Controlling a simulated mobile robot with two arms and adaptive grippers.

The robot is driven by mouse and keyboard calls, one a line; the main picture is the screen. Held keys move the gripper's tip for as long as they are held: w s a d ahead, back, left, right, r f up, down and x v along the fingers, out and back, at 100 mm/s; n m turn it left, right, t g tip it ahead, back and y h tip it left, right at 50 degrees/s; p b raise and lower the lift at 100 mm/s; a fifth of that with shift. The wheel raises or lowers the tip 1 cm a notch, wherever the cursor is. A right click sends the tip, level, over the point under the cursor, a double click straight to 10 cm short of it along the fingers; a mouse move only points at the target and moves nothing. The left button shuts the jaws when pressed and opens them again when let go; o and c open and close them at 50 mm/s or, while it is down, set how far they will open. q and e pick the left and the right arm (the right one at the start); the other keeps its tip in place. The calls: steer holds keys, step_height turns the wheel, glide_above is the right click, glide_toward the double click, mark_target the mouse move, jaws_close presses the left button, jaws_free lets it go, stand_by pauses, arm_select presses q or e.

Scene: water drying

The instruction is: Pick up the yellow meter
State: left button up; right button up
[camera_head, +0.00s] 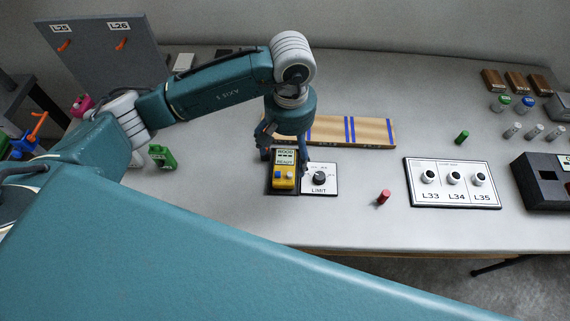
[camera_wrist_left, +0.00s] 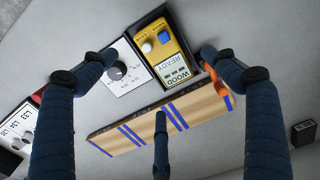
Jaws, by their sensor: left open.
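The yellow meter (camera_head: 284,174) sits in a dark holder on the table, its screen reading WOOD READY. It also shows in the left wrist view (camera_wrist_left: 155,47), near the top, with a white and a blue button. My left gripper (camera_head: 285,160) is above and around the far end of the meter, pointing down. Its dark blue fingers are spread apart and hold nothing. In the left wrist view the fingers (camera_wrist_left: 158,75) stand on both sides of the meter, and a third is below, in front of the wooden board. I cannot tell whether any finger touches the meter. My right gripper is not in view.
A LIMIT dial panel (camera_head: 320,186) stands close beside the meter. A wooden board with blue stripes (camera_head: 372,133) lies just behind. A red cylinder (camera_head: 383,197) and a white panel with knobs (camera_head: 453,197) are to the right. The table front is clear.

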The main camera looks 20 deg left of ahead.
mark_target(289, 167)
arm_select(q)
steer(key=shift+f, duration=0.85)
steer(key=f, duration=0.1)
steer(key=f+p, duration=0.2)
steer(key=f, duration=0.1)
steer(key=shift+s+d+f, duration=0.1)
steer(key=shift+s, duration=0.15)
steer(key=shift+w+f, duration=0.1)
steer(key=shift+f, duration=0.5)
steer(key=c, duration=1.5)
